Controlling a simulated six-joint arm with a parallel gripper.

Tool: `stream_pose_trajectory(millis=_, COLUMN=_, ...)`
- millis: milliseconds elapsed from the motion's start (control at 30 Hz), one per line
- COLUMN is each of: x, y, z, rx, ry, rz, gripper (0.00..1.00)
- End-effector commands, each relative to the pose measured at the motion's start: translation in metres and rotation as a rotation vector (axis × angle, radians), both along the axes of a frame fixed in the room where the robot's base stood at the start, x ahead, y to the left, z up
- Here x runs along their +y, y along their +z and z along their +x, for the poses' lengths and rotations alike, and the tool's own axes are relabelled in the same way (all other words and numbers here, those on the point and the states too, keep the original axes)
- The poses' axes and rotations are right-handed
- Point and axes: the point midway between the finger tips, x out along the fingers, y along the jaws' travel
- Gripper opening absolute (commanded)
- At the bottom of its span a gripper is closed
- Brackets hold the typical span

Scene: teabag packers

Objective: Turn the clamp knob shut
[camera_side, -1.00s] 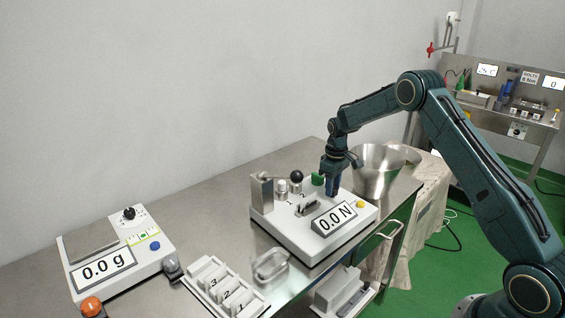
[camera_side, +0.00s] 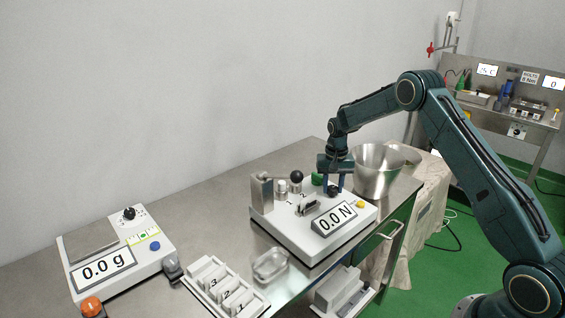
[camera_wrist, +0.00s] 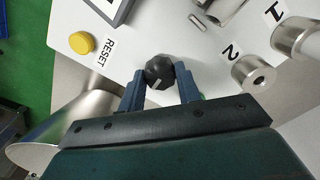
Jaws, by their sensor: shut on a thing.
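The black clamp knob (camera_wrist: 159,71) with a pale pointer mark sits on the white tester (camera_side: 313,246). My gripper (camera_wrist: 160,82) has its two blue fingers on either side of the knob, shut on it, in the wrist view. In the side view my gripper (camera_side: 334,188) is down at the tester's right part, and the knob shows dark between the fingers. The clamp jaws (camera_side: 307,207) stand on the tester behind the display, which reads 0.0 N.
A yellow reset button (camera_wrist: 82,42) lies near the knob. Metal cylinders marked 1 (camera_wrist: 296,37) and 2 (camera_wrist: 254,74) stand on the other side. A steel bucket (camera_side: 378,172) stands close to my gripper.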

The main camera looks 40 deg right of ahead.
Motion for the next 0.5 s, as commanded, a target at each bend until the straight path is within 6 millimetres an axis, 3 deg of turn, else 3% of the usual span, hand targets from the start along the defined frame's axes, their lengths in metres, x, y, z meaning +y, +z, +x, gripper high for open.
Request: stream_pose_trajectory(millis=500, x=-0.0004, y=0.0018, z=0.001, rx=-0.004, ry=-0.097, rz=-0.002, gripper=0.11)
